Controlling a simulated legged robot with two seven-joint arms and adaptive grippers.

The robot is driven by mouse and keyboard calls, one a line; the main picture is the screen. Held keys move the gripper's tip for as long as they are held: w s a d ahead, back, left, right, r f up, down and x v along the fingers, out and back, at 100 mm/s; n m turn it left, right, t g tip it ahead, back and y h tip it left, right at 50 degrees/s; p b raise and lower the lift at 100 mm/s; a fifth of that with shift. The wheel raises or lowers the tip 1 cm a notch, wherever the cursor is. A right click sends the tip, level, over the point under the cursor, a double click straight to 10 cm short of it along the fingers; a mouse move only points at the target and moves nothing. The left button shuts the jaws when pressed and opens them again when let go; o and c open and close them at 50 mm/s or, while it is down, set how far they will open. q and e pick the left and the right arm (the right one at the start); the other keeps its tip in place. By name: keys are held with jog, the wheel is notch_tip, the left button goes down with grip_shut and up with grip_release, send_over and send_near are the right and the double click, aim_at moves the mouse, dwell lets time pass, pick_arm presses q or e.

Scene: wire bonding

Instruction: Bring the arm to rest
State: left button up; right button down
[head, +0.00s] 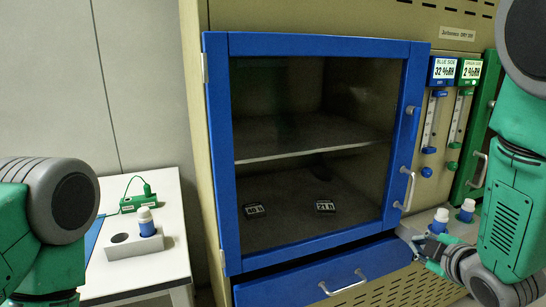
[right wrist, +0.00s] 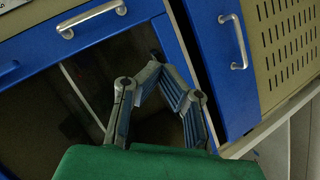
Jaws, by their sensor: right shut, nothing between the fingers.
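My right gripper (head: 412,238) is at the right of the head view, in front of the cabinet and below the handle (head: 407,188) of its blue-framed glass door (head: 318,246). The right wrist view shows its fingers (right wrist: 158,68) brought together with nothing between them. In that view a door handle (right wrist: 92,18) and a drawer handle (right wrist: 235,42) lie beyond the fingers, apart from them. My right arm comes down along the right edge of the head view. My left arm shows at the left edge of the head view; its gripper is out of frame.
The door looks closed, with two small dark items (head: 254,210) (head: 325,206) inside. A blue drawer (head: 300,290) lies below. Blue and green flow meters (head: 432,120) stand right of the door. A white table (head: 172,250) at left holds a bottle (head: 146,222) in a grey block and a green device (head: 138,203).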

jog(key=s+a+f+m+g, duration=0.3)
jog(key=s+f+m+g, duration=0.4)
jog(key=s+f, duration=1.2)
jog(key=s+a+f+m+g, duration=0.1)
jog(key=s+f+m+g, duration=0.3)
jog(key=s+f, duration=0.4)
jog(key=shift+s+a+f+m+g, duration=0.2)
jog(key=shift+s+m+g, duration=0.35)
jog(key=shift+s, duration=3)
jog(key=shift+a+r, duration=0.1)
jog(key=shift+a, duration=0.2)
jog(key=shift+h, duration=0.3)
